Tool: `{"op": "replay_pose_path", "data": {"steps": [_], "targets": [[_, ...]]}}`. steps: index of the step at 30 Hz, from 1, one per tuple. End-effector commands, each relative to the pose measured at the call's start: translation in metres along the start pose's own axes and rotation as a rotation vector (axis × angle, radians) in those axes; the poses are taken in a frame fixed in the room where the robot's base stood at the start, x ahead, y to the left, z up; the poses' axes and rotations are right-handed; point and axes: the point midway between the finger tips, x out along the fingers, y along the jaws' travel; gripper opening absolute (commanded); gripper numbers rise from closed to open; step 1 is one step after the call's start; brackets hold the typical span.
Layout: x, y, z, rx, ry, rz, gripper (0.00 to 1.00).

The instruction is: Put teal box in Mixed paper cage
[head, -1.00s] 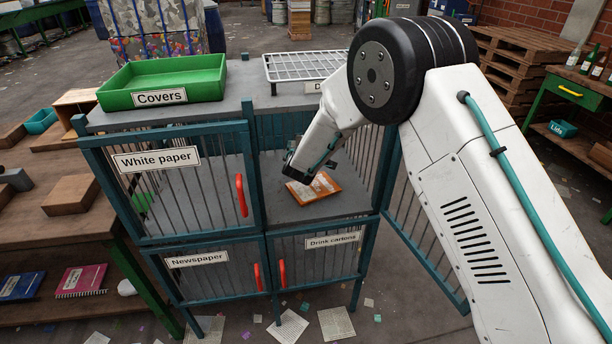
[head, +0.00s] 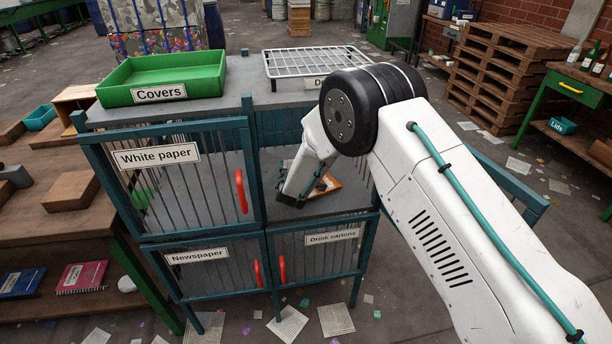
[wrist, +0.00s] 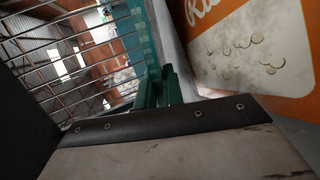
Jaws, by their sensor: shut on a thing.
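My gripper (head: 290,199) is inside the open upper right cage compartment (head: 272,168), low over its grey floor. It is shut, but the head view does not show clearly what it holds. In the wrist view, a narrow teal piece with pale marks (wrist: 146,45) shows beyond the jaw; it looks like an edge of the teal box, the rest hidden. An orange box (head: 332,184) lies in this compartment, partly behind my wrist, and shows large in the wrist view (wrist: 255,50). No Mixed paper label is readable.
The compartment's door (head: 510,180) stands swung open at right, partly behind my arm. White paper (head: 215,190), Newspaper (head: 215,275) and Drink cartons (head: 320,262) cages are shut. A green Covers tray (head: 165,78) and a wire rack (head: 315,62) are on top.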

Motion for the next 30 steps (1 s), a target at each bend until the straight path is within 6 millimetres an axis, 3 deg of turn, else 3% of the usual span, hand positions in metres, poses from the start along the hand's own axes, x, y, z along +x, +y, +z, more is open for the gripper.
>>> {"op": "replay_pose_path", "data": {"steps": [2, 4, 5, 14, 30], "targets": [[0.0, 0.0, 0.0, 0.0, 0.0, 0.0, 0.0], [0.0, 0.0, 0.001, 0.0, -0.001, 0.0, 0.2], [0.0, 0.0, 0.001, 0.0, -0.001, 0.0, 0.24], [-0.002, 0.0, 0.001, 0.0, -0.001, 0.0, 0.24], [-0.064, 0.001, 0.0, 0.0, 0.001, 0.0, 0.24]]}}
